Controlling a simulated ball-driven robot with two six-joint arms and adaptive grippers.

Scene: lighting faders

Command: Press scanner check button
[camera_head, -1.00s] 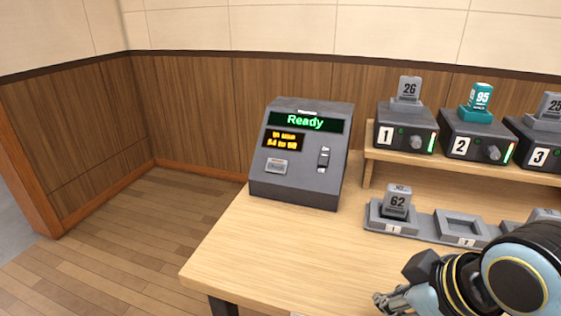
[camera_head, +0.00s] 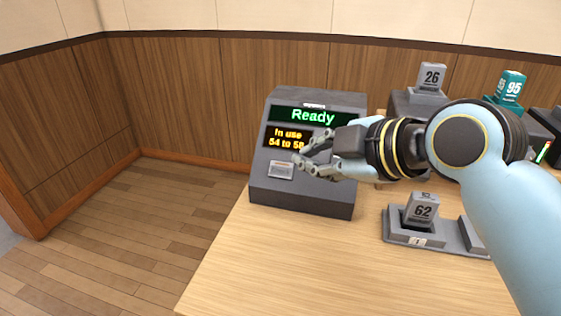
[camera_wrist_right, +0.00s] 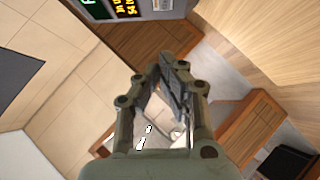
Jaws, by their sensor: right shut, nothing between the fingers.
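The grey scanner console (camera_head: 300,196) stands at the table's left end. Its green display (camera_head: 310,116) reads "Ready". Its amber display (camera_head: 287,138) reads "In use 54 to 58". A light grey button (camera_head: 281,169) is on the lower left of its sloped face. My right gripper (camera_head: 303,167) is shut and empty, in front of the face just right of the button; I cannot tell if it touches the console. It hides the console's switch. In the right wrist view my gripper (camera_wrist_right: 168,66) points toward the console (camera_wrist_right: 146,12) at the top edge. My left gripper is not in view.
A tray (camera_head: 394,236) with a grey block marked 62 (camera_head: 421,211) is on the table right of the console. Grey block 26 (camera_head: 432,77) and teal block 95 (camera_head: 511,87) stand on units behind my right arm. The front tabletop (camera_head: 300,260) is clear.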

